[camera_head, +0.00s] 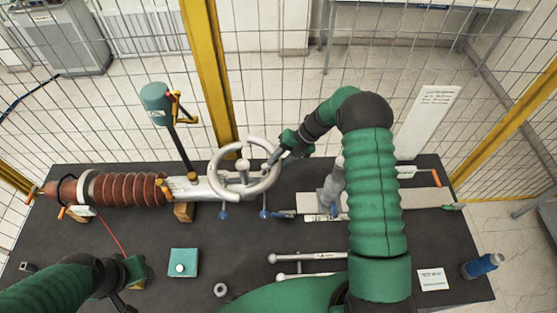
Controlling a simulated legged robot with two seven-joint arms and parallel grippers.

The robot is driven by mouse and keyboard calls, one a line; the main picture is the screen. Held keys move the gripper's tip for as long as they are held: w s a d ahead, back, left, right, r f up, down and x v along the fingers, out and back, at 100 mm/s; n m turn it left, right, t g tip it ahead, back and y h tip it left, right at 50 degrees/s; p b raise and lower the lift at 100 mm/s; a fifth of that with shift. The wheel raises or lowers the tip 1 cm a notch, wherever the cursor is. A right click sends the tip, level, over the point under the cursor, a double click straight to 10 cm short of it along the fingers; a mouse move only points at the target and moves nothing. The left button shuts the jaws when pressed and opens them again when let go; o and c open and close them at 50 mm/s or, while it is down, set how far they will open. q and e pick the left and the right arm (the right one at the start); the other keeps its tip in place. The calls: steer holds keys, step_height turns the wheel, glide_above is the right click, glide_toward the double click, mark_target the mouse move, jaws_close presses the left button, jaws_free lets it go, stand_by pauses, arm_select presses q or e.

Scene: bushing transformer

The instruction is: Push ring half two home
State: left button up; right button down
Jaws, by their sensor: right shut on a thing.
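The dark table (190,290) carries a teal box (183,262), a small nut-like ring (221,290), grey bars (312,257), a white card (432,279) and a blue bottle (482,265). A teal can on a post (157,103) rises behind the bushing. Wire fencing stands behind.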

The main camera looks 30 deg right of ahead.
steer(key=shift+a+r, duration=0.1)
steer(key=shift+a, duration=0.2)
stand_by(0.4)
steer(key=shift+p, duration=0.55)
stand_by(0.4)
steer(key=shift+f+b, duration=0.7)
steer(key=shift+f, duration=1)
steer(key=c, duration=1)
jaws_free()
steer(key=shift+o, duration=0.2)
